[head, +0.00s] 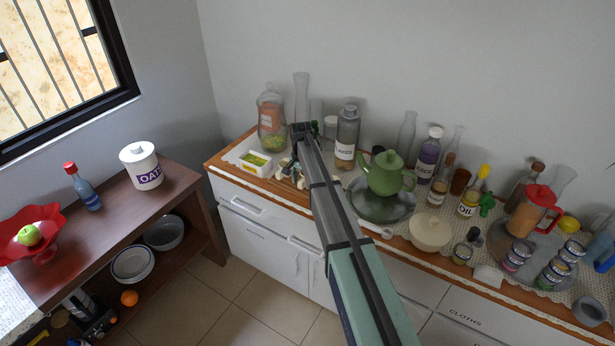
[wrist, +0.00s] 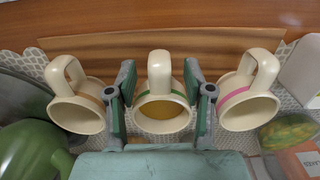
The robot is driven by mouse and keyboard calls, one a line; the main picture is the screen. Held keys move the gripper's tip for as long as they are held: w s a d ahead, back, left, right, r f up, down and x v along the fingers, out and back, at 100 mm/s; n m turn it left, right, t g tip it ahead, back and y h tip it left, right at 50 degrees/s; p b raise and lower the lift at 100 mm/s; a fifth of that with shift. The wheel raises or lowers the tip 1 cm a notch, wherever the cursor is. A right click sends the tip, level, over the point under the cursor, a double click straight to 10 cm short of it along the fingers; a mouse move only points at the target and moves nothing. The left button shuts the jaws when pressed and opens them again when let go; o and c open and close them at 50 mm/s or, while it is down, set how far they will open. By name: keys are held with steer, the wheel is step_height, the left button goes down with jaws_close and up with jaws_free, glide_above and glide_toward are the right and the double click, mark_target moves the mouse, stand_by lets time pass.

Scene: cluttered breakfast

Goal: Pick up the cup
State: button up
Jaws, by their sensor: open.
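Three cream cups show in the wrist view: a brown-banded cup (wrist: 78,112) at left, a green-banded cup (wrist: 163,113) in the middle and a pink-banded cup (wrist: 247,108) at right. The middle cup has something yellowish inside. My gripper (wrist: 160,82) is open, with one finger on each side of the middle cup, its handle between them. I cannot tell whether the fingers touch it. The left finger is also close to the left cup, and the right finger to the right cup. In the head view my arm largely hides the cups and gripper.
A green teapot (head: 388,176) on a dark plate stands right of the cups. A yellow-and-white box (head: 254,163) is at their left, with a large glass jar (head: 271,125) behind. Bottles and jars crowd the counter's right. A wooden board (wrist: 225,50) lies beside the cups.

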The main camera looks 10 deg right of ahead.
jaws_close()
steer(key=shift+r, duration=0.1)
stand_by(0.3)
step_height(320, 180, up, 20)
steer(key=b, duration=0.5)
steer(key=shift+b, duration=0.35)
